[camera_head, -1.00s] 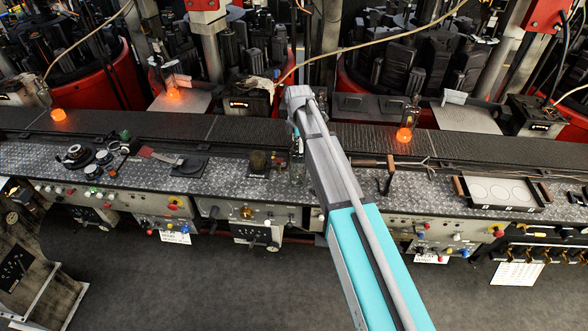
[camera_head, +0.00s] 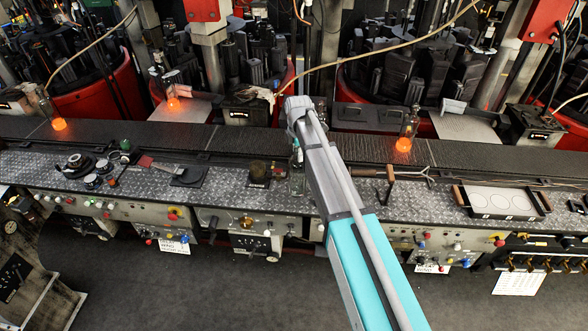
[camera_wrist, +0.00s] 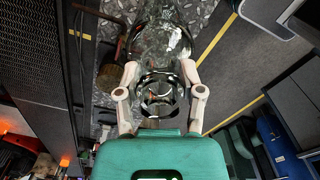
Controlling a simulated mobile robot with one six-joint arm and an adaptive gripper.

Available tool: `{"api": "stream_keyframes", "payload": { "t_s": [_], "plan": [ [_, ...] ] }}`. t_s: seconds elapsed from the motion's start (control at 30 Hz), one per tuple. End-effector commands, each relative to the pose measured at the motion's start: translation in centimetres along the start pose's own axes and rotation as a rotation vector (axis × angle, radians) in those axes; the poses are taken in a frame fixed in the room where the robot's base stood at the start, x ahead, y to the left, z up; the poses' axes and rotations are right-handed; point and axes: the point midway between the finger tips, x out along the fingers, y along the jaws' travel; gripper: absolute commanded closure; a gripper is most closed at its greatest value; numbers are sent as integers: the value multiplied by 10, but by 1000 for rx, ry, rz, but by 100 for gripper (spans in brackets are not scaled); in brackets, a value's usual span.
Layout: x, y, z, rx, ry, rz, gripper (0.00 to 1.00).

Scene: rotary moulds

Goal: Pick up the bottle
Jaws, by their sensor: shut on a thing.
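A clear glass bottle (camera_wrist: 165,38) fills the upper middle of the wrist view. My gripper (camera_wrist: 160,75) is shut on it, with one pale finger on each side of the glass. In the head view, my gripper is mostly hidden by my arm. Part of a clear bottle (camera_head: 297,182) shows just left of my arm, at the metal-plated bench. I cannot tell whether its base touches the bench.
The patterned metal bench (camera_head: 225,192) runs across the front of the conveyor (camera_head: 250,140). Tongs with wooden handles (camera_head: 390,180) and a tray (camera_head: 500,203) lie to the right. Red-based machines stand behind. Grey floor is free in front.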

Motion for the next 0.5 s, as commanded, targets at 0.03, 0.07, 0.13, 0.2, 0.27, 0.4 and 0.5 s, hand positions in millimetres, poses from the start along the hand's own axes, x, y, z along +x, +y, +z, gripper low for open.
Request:
{"api": "stream_keyframes", "payload": {
  "t_s": [0.03,0.07,0.13,0.2,0.27,0.4,0.5],
  "plan": [
    [0,0,0,0,0,1,100],
    [0,0,0,0,0,1,100],
    [-1,0,0,0,0,1,100],
    [-3,0,0,0,0,1,100],
    [-5,0,0,0,0,1,100],
    [-11,0,0,0,0,0,100],
    [-18,0,0,0,0,0,100]
  ]
}}
